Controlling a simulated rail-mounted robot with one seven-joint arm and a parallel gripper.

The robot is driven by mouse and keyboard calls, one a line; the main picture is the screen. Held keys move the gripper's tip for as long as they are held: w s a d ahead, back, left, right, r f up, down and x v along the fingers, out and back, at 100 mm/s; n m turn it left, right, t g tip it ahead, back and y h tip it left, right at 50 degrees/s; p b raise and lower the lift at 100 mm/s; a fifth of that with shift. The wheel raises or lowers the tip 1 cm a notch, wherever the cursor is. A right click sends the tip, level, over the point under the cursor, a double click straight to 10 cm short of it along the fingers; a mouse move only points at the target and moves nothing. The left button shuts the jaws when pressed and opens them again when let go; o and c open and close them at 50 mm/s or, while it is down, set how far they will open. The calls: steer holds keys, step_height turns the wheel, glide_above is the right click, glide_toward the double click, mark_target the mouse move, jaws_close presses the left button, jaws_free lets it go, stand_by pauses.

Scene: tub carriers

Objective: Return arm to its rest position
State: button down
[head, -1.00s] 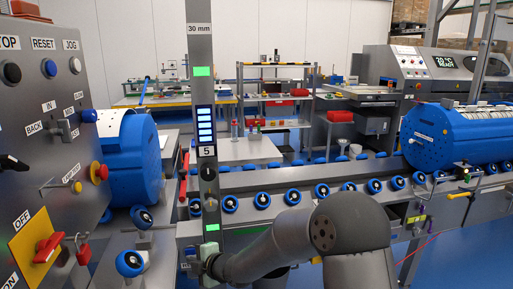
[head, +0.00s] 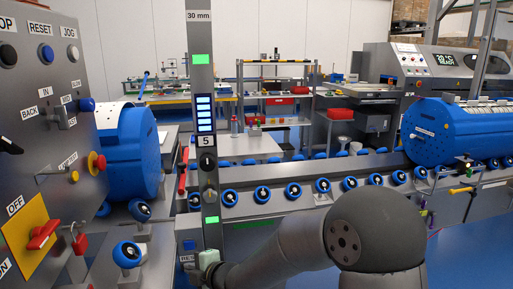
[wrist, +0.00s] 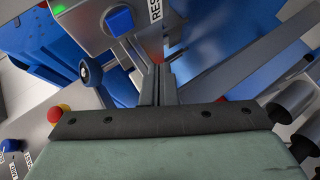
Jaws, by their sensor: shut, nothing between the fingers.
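My arm reaches in from the bottom right of the head view. My gripper (head: 208,260), partly cut off by the bottom edge, is low beside the grey post (head: 201,100) marked 30 mm. In the wrist view my gripper's fingers (wrist: 158,85) are together with nothing between them. They point toward a grey box with a blue button (wrist: 120,19), a green light (wrist: 57,8) and a partly visible label starting RES. I cannot tell whether the fingertips touch anything.
A control panel (head: 45,150) stands close at the left, with a red-handled switch (head: 43,235). A blue drum (head: 132,150) is behind it. A grey rail with blue rollers (head: 262,194) runs to a larger blue drum (head: 440,132). Blue floor (head: 460,260) is clear at the right.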

stand_by(0.5)
steer(key=s+d+r+m+g+h+p, duration=0.1)
steer(key=s+d+r+m+h+p, duration=0.25)
steer(key=d, duration=0.45)
steer(key=s+d+r+m+h+p, duration=0.2)
steer(key=d+r+m+h, duration=0.1)
steer(key=d+m, duration=0.3)
steer(key=s+d+r+m+g+h+p, duration=0.1)
steer(key=s+d+r+m+h+p, duration=0.2)
steer(key=d, duration=0.6)
steer(key=s+d+r+m+g+p, duration=0.2)
steer(key=s+m, duration=0.4)
steer(key=s, duration=0.3)
steer(key=s+d+r+m+g+p, duration=0.3)
steer(key=s+d+r+m, duration=0.1)
steer(key=s, duration=0.5)
steer(key=shift+d+r+m+g+p, duration=0.3)
steer(key=shift+d+m, duration=0.55)
steer(key=shift+d, duration=0.25)
steer(key=shift+s+h, duration=0.1)
steer(key=shift+h, duration=0.15)
